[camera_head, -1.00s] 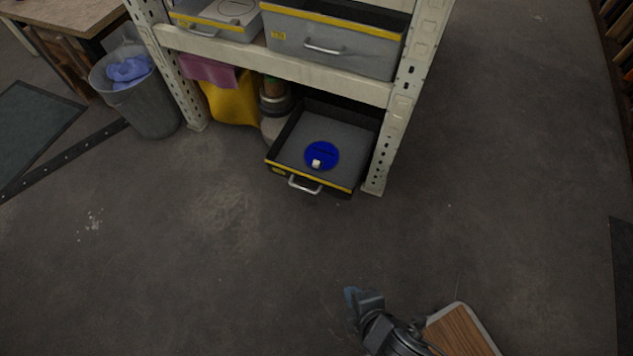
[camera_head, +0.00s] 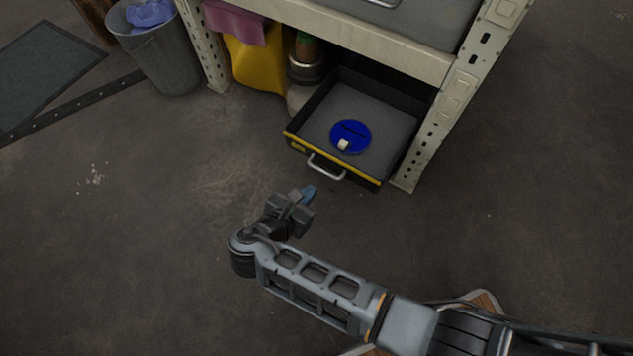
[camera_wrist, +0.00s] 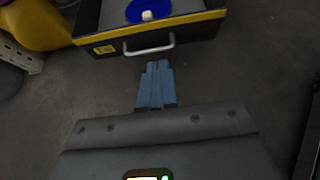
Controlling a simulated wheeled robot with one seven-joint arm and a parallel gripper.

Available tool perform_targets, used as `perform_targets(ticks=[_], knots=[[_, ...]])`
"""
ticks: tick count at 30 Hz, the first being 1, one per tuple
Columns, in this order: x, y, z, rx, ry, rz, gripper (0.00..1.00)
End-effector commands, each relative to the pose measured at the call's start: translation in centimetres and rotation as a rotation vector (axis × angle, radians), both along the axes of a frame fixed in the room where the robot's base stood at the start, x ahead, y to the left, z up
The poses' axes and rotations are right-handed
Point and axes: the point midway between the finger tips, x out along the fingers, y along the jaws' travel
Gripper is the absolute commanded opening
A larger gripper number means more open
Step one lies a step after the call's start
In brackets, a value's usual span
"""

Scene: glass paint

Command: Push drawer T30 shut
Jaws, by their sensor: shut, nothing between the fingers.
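Drawer T30 (camera_head: 385,102) is the low grey drawer with a yellow front edge, pulled out from under the shelf; its label is too small to read. A blue disc (camera_head: 352,130) with a small white block (camera_head: 343,145) on it lies inside. The drawer's silver handle (camera_head: 326,168) faces me, and it also shows in the wrist view (camera_wrist: 150,47). My gripper (camera_head: 308,191) is in front of the handle, a short gap away. In the wrist view its blue fingers (camera_wrist: 156,66) are together and empty, pointing at the handle.
The pale shelf post (camera_head: 455,100) stands close to the drawer's right side. A metal container (camera_head: 303,75) and a yellow item (camera_head: 257,65) stand to its left. A grey bin (camera_head: 165,55) is further left. The floor before the drawer is clear.

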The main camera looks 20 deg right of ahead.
Motion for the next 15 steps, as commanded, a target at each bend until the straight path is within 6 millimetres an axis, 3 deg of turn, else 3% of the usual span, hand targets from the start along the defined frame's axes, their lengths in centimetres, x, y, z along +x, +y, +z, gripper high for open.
perform_targets(ticks=[12,15], knots=[[4.0,-5.7,-4.5,0.003,0.000,-0.005,0.00],[4.9,-6.9,-4.8,0.004,-0.002,-0.004,0.00]])
